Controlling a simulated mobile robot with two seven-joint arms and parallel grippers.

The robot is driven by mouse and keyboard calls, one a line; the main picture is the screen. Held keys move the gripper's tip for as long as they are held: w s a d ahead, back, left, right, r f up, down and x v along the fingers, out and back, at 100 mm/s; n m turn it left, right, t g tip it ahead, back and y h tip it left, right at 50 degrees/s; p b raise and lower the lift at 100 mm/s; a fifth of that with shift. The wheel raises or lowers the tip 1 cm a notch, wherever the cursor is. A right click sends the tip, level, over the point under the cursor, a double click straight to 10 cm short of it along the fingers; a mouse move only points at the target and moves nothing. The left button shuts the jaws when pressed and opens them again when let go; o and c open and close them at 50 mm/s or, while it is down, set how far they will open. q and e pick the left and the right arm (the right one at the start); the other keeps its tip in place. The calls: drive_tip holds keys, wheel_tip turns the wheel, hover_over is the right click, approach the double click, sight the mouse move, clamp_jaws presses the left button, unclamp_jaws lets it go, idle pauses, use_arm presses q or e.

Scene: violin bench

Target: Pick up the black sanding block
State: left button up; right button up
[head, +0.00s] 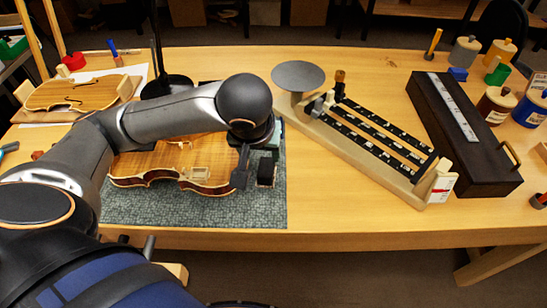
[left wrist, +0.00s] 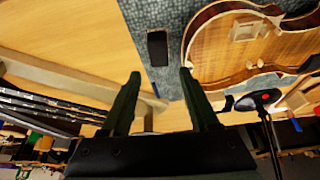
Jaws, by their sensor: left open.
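The black sanding block (head: 266,173) lies on the grey-green mat (head: 240,212), just right of the violin body, near the mat's right edge. In the left wrist view the block (left wrist: 157,48) appears as a dark rectangle beyond the fingertips, roughly in line with the gap between them. My left gripper (left wrist: 160,75) is open and empty, with its two fingers spread. In the head view my left gripper (head: 254,165) hangs above and beside the block, and my wrist hides part of that area. The right gripper is not in view.
A violin body (head: 165,162) lies on the mat close to the block's left, also in the left wrist view (left wrist: 270,55). A balance scale (head: 365,140) stands to the right, with a long dark case (head: 465,130) beyond. Bare tabletop (head: 340,215) lies right of the mat.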

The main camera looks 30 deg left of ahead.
use_arm(q)
drive_tip(key=b, duration=0.2)
hover_over(266, 167)
drive_tip(key=s, duration=0.3)
drive_tip(key=f, duration=0.5)
drive_tip(key=shift+w+d+f, duration=0.2)
drive_tip(key=shift+d+f, duration=0.05)
drive_tip(key=shift+d, duration=0.1)
drive_tip(key=shift+w+f, duration=0.25)
drive_tip(key=shift+f, duration=0.25)
drive_tip(key=b+x, duration=0.1)
drive_tip(key=x, duration=0.2)
drive_tip(key=shift+w+f, duration=0.25)
drive_tip(key=shift+w, duration=0.05)
drive_tip(key=shift+w+a+f, duration=0.15)
drive_tip(key=shift+w+f, duration=0.05)
drive_tip(key=shift+f, duration=0.25)
drive_tip(key=shift+c, duration=0.3)
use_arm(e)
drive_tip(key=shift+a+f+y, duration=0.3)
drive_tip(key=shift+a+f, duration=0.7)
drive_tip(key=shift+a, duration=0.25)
use_arm(q)
drive_tip(key=c, duration=0.8)
clamp_jaws()
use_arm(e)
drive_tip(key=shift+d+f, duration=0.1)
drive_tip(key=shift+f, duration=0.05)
